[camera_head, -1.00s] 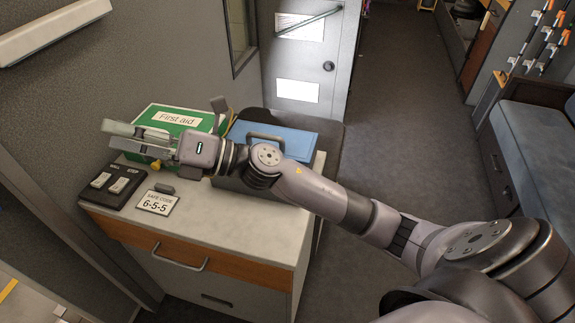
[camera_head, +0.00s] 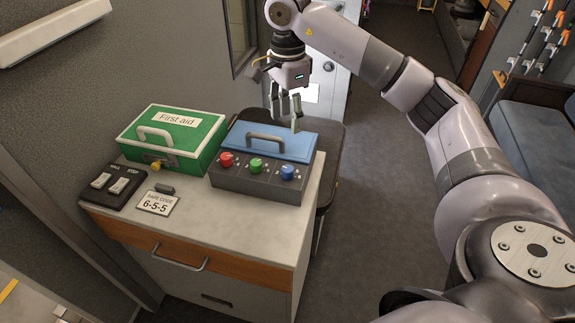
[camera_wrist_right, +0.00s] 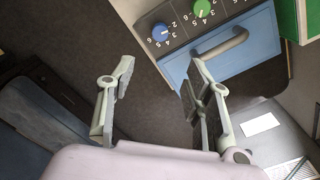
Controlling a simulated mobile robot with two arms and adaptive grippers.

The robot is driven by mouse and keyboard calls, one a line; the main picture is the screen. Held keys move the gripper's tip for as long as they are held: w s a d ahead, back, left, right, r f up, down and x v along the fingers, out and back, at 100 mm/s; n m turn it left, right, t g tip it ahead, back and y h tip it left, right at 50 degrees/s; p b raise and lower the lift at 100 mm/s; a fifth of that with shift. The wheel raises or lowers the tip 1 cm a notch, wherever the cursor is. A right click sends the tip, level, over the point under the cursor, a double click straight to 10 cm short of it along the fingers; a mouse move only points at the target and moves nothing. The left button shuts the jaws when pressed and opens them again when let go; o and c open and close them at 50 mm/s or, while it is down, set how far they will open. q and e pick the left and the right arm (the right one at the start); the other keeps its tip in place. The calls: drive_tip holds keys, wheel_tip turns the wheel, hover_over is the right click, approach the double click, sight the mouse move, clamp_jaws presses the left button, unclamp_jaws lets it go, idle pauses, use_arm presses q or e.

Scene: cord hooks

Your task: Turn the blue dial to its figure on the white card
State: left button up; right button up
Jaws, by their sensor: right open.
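The blue dial (camera_head: 288,172) is the rightmost of three dials on the dark front of a blue-lidded box (camera_head: 290,141). In the right wrist view the blue dial (camera_wrist_right: 161,32) shows a white pointer mark and figures around it; its exact setting is too small to read surely. The white card (camera_head: 158,204) lies on the cabinet top and reads "SAFE CODE 6-5-5". My right gripper (camera_head: 286,116) is open and empty, above and behind the right part of the blue lid, fingers pointing down. My left gripper is not in view.
A red dial (camera_head: 226,159) and a green dial (camera_head: 256,165) sit left of the blue one. The lid has a raised handle (camera_head: 266,138). A green first aid box (camera_head: 205,146) and a switch panel (camera_head: 118,184) stand left. The cabinet top (camera_head: 230,220) in front is clear.

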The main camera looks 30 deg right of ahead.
sight(287, 169)
wheel_tip(287, 169, down, 17)
drive_tip(key=p, duration=0.3)
drive_tip(key=shift+a+r, duration=0.1)
drive_tip(key=shift+r, duration=0.1)
drive_tip(key=shift+c, duration=0.2)
clamp_jaws()
